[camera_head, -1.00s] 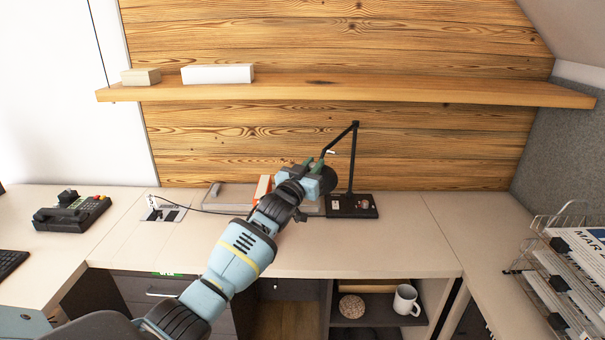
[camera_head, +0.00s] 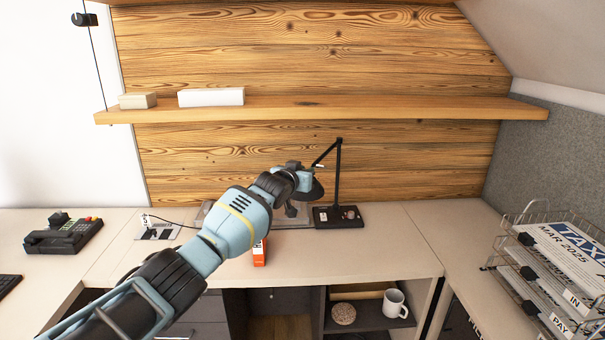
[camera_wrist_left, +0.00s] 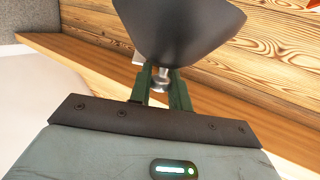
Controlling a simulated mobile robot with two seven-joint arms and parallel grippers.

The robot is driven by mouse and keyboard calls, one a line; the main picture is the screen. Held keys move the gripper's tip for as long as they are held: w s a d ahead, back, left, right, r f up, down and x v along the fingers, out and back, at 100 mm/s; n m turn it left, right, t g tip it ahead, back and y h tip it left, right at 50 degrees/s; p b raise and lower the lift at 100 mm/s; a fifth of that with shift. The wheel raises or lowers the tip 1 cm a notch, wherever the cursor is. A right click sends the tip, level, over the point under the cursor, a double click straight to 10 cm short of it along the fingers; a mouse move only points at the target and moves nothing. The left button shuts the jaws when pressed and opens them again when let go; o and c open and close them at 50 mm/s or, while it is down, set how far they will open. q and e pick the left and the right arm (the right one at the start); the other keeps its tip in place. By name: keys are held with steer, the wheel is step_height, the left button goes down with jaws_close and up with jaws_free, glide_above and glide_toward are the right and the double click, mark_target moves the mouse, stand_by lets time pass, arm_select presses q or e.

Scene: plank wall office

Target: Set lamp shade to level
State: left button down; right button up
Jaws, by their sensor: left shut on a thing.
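The black desk lamp has its base (camera_head: 350,217) on the desk, with an upright pole and a jointed upper arm. Its dark shade (camera_head: 316,191) hangs at the arm's end, its opening facing mostly down with a slight tilt; my gripper partly hides it. In the left wrist view the shade (camera_wrist_left: 180,28) fills the top middle. My left gripper (camera_head: 307,177) is at the shade's neck. In the left wrist view its green fingers (camera_wrist_left: 160,84) are shut around a small silver part at the shade. My right gripper is not in view.
A wooden shelf (camera_head: 400,107) with two small boxes runs above the lamp. An orange box (camera_head: 259,252) stands beside my forearm. A phone (camera_head: 64,235) is at left, a wire paper tray (camera_head: 545,255) at right. The desk right of the lamp is clear.

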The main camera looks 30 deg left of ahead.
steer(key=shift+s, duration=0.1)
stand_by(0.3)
arm_select(q)
steer(key=c, duration=1.4)
jaws_free()
steer(key=shift+s+r+p, duration=0.3)
steer(key=shift+s+p, duration=0.05)
steer(key=shift+s, duration=0.15)
steer(key=s+p, duration=0.1)
steer(key=s, duration=0.3)
steer(key=s+p, duration=0.1)
steer(key=s, duration=0.1)
steer(key=shift+s+d+r+p, duration=0.25)
steer(key=shift+s+r+p, duration=0.05)
steer(key=shift+s+r, duration=0.1)
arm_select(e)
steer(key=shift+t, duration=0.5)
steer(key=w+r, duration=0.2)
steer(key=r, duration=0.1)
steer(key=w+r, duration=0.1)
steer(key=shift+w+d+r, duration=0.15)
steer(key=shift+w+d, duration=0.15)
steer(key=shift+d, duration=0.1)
arm_select(q)
steer(key=shift+w, duration=0.1)
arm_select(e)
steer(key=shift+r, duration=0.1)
